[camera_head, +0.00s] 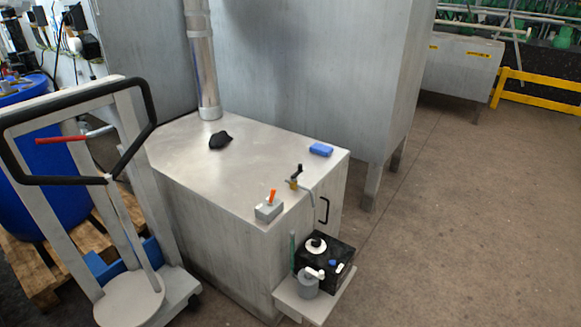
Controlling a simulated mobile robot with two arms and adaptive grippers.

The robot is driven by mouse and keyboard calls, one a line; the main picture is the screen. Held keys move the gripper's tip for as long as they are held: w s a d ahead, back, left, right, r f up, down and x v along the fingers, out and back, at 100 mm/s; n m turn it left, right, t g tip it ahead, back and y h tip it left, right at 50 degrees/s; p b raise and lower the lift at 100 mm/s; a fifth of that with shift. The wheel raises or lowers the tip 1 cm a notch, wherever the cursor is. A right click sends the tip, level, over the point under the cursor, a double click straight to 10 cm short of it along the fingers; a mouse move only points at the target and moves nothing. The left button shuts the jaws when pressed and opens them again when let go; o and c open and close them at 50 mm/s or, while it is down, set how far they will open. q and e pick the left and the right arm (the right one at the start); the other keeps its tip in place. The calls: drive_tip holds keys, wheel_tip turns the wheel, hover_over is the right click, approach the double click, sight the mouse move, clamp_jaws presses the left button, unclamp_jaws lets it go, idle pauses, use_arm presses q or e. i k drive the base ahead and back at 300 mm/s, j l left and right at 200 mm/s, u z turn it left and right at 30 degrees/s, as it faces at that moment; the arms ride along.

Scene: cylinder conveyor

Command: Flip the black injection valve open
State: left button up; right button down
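The black-handled valve (296,176) sits near the front right edge of the metal cabinet top (240,165). It has a small brass body, and its black handle points upward. A thin grey pipe (311,194) runs from the valve over the cabinet edge and downward. The valve is small in the view, so I cannot tell whether it is open or shut. Neither of my grippers is in view.
A grey switch box with an orange lever (269,208), a blue block (321,149) and a black crumpled item (220,140) are on the cabinet. A black unit (323,262) stands on a low shelf. A trolley (125,215) is left; floor is clear right.

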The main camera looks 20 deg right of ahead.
sight(293, 177)
drive_tip(key=i+l, duration=0.3)
drive_tip(key=i, duration=0.15)
drive_tip(key=i+l+z, duration=0.1)
drive_tip(key=i+l, duration=0.25)
drive_tip(key=i, duration=0.15)
